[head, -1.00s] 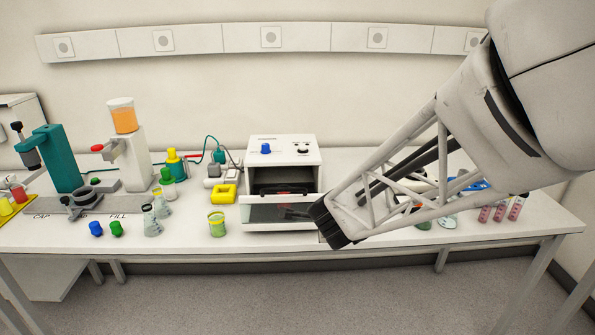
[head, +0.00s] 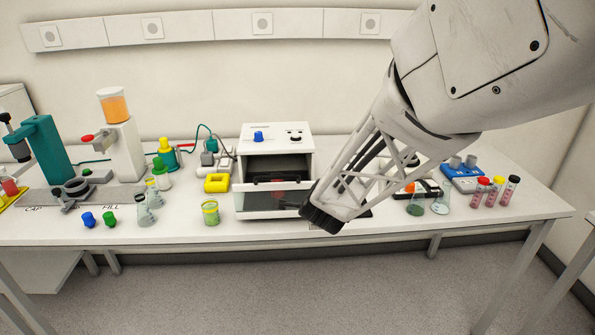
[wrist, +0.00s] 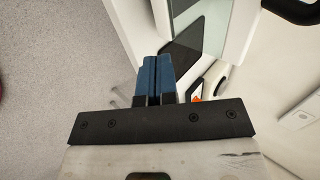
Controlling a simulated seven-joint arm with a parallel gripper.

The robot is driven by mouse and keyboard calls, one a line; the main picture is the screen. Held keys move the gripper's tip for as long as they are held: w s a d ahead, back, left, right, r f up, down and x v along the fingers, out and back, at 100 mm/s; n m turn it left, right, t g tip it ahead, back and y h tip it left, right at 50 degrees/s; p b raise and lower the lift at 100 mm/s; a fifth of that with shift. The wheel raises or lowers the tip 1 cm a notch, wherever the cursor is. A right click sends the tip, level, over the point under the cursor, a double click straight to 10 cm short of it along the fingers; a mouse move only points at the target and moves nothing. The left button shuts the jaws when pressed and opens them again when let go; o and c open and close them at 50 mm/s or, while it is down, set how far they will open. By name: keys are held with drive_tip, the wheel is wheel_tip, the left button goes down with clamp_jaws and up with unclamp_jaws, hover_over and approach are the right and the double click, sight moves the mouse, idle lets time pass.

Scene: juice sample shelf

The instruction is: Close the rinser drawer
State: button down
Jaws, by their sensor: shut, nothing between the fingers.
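The rinser is a white box (head: 298,141) with a blue knob, standing mid-table.
Flasks (head: 441,205) and capped red tubes (head: 492,194) stand to the right, beyond my arm.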

drive_tip(key=shift+w+f, duration=0.2)
drive_tip(key=shift+w, duration=0.7)
drive_tip(key=shift+w+f, duration=0.25)
drive_tip(key=shift+w, duration=0.6)
drive_tip(key=shift+w+f, duration=0.2)
drive_tip(key=shift+w, duration=0.7)
drive_tip(key=shift+w, duration=0.2)
drive_tip(key=w, duration=1.6)
drive_tip(key=shift+w+r, duration=0.1)
drive_tip(key=shift+w, duration=0.1)
drive_tip(key=shift+s, duration=0.25)
drive_tip(key=shift+s, duration=2.2)
drive_tip(key=v, duration=0.9)
drive_tip(key=shift+s+r, duration=0.25)
drive_tip(key=shift+s+r, duration=0.1)
drive_tip(key=shift+r, duration=0.05)
